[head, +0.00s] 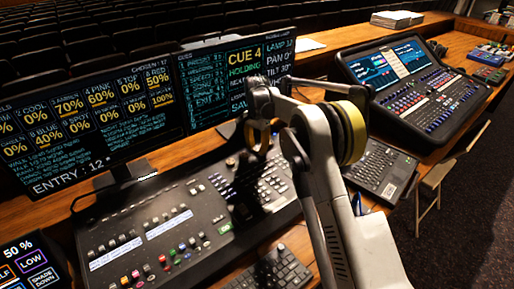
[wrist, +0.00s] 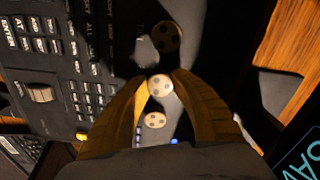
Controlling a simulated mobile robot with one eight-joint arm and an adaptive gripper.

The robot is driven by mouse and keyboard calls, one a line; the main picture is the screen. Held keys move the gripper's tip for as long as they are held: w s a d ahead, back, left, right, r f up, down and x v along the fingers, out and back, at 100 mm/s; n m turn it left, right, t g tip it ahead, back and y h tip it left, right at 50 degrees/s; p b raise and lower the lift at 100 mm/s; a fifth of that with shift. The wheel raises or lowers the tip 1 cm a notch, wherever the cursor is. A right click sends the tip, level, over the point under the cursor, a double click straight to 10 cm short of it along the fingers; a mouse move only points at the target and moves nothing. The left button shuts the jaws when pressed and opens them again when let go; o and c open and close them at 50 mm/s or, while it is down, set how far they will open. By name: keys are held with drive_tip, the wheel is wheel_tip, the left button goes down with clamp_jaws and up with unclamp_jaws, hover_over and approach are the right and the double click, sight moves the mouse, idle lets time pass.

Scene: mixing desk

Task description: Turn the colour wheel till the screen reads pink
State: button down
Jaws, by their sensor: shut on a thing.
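Another wheel (wrist: 166,37) sits in shadow beyond the fingertips, and a third (wrist: 154,120) lies between the fingers nearer my palm. I cannot tell by label which wheel is for colour. In the head view, my arm hides the wheels. The left monitor (head: 85,125) lists "4 PINK" with 60%. The right monitor (head: 235,78) reads "CUE 4 HOLDING".
The mixing desk (head: 150,228) has several faders and buttons below the monitors. A keyboard (head: 268,272) lies in front. A second console (head: 420,85) and a keypad (head: 380,168) stand to the right. A small touch screen (head: 32,265) is at lower left.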

sight(257, 148)
drive_tip(key=shift+n+p, duration=0.6)
drive_tip(key=shift+n, duration=1.6)
drive_tip(key=c, duration=1)
unclamp_jaws()
drive_tip(key=shift+c, duration=0.2)
wheel_tip(257, 148, up, 12)
